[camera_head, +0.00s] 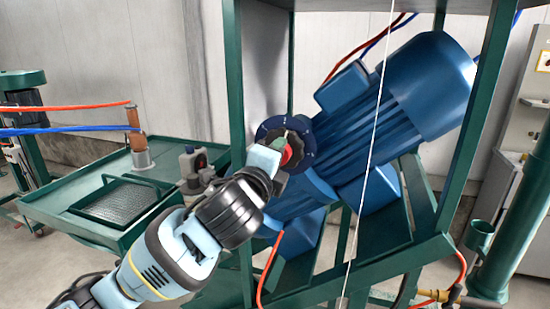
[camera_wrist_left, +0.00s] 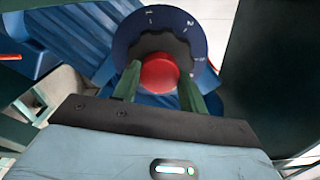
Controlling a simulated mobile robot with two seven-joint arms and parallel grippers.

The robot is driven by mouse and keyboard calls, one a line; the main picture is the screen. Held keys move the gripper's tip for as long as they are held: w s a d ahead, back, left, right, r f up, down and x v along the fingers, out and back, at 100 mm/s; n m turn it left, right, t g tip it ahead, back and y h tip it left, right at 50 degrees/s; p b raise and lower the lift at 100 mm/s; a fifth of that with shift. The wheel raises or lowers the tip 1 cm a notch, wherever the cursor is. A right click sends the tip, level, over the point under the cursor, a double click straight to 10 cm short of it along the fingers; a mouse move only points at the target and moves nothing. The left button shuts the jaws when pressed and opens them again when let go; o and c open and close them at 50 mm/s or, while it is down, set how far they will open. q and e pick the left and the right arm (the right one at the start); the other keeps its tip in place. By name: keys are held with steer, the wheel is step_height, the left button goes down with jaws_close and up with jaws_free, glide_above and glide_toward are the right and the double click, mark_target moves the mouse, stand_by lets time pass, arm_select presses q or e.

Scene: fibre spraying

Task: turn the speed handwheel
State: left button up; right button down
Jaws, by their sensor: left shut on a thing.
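The speed handwheel is a black lobed knob (camera_wrist_left: 146,48) with a red centre cap (camera_wrist_left: 159,73), in front of a round dark blue dial (camera_wrist_left: 190,32) with white numbers. In the head view the handwheel (camera_head: 293,150) sits on the blue motor unit (camera_head: 395,105), partly hidden by my gripper. My left gripper (camera_head: 277,152) reaches it from the lower left. In the left wrist view its two green fingers (camera_wrist_left: 160,88) lie on either side of the red cap, shut on the handwheel. My right gripper is not in view.
A green frame with posts (camera_head: 236,80) surrounds the motor. A thin white line (camera_head: 376,130) hangs in front of it. At left stands a green tray table (camera_head: 60,215) with a black mesh pad. An orange hose (camera_head: 268,265) hangs below.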

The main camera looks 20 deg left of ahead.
arm_select(q)
steer(key=m, duration=0.6)
steer(key=shift+m, duration=0.4)
stand_by(0.4)
steer(key=o, duration=1)
steer(key=shift+c, duration=0.2)
steer(key=shift+s, duration=0.15)
steer(key=s, duration=0.7)
steer(key=shift+s, duration=0.3)
steer(key=shift+a, duration=0.1)
